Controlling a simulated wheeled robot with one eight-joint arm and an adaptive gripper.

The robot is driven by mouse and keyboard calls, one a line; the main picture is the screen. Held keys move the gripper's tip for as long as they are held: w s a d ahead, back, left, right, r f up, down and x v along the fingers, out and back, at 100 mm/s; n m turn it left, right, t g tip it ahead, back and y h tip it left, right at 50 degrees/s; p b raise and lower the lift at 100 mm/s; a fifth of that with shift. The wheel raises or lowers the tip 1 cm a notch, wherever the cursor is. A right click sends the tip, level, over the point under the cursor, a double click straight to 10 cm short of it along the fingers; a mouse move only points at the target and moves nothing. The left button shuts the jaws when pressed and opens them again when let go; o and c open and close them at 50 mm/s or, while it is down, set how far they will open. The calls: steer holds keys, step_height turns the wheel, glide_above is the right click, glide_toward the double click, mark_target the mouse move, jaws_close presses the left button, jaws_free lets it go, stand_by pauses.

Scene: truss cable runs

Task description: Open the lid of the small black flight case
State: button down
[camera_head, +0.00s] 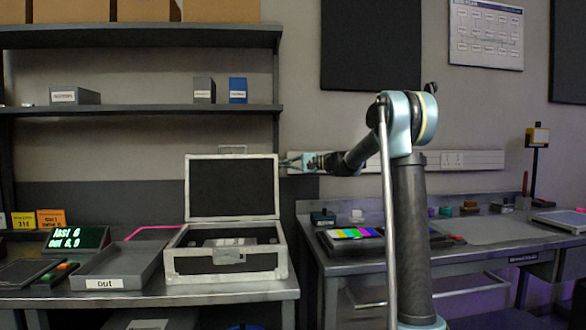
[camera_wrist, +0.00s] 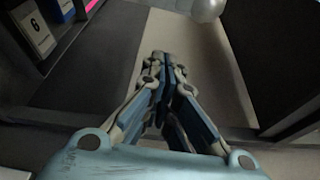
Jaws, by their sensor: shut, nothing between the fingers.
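The small black flight case (camera_head: 228,262) stands on the left table, with pale metal edges and a latch on its front. Its lid (camera_head: 233,188) is raised, standing about upright at the back with its dark inside facing the camera. A grey item with a white label (camera_head: 230,241) lies inside. My gripper (camera_head: 285,163) is just right of the lid's upper right edge; I cannot tell whether it touches the lid. In the wrist view, the fingers (camera_wrist: 165,68) are closed together with nothing between them.
Shelves (camera_head: 140,108) hang above. The right table (camera_head: 470,254) holds a colour-bar screen (camera_head: 352,233). A gap separates the tables.

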steer(key=s, duration=0.3)
steer(key=shift+s+r, duration=0.3)
steer(key=shift+s, duration=0.05)
